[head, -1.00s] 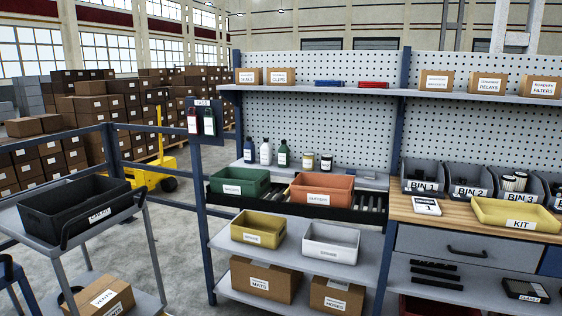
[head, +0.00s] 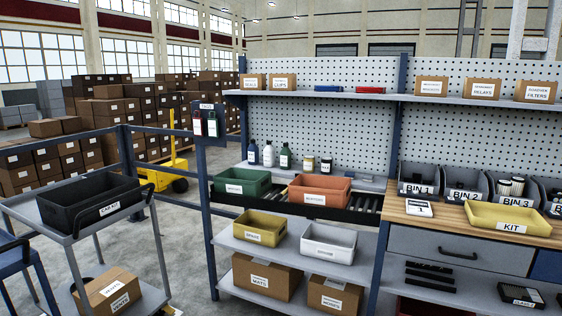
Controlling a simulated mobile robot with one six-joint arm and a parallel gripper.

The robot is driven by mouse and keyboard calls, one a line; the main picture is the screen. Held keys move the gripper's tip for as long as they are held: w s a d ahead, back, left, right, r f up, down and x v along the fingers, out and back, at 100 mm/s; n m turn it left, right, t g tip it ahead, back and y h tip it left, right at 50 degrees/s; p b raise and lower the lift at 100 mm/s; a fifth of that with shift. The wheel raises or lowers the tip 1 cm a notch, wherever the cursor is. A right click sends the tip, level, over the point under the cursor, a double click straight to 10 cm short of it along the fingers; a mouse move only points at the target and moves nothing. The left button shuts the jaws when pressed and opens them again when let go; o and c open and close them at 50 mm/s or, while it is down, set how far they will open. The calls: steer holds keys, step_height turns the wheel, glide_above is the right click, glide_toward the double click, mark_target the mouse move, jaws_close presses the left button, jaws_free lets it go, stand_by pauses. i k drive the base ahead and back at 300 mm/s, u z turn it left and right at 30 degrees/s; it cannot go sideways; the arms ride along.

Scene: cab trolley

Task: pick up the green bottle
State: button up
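The green bottle (head: 285,156) stands upright on the grey ledge in front of the pegboard, in the head view. It is dark green with a pale label. A white bottle (head: 268,154) and a dark blue bottle (head: 253,153) stand to its left. A short yellowish jar (head: 309,163) and a dark jar (head: 326,166) with a white label stand to its right. My gripper is not in view.
A green bin (head: 242,184) and an orange bin (head: 319,190) sit on the roller shelf below and in front of the bottles. A blue post (head: 209,210) rises at the left. A trolley (head: 60,225) with a black tote (head: 92,203) stands at far left. Grey floor (head: 185,245) lies between.

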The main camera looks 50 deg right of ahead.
mark_target(286, 153)
steer(key=z, duration=0.65)
steer(key=i, duration=1.05)
steer(key=u, duration=0.1)
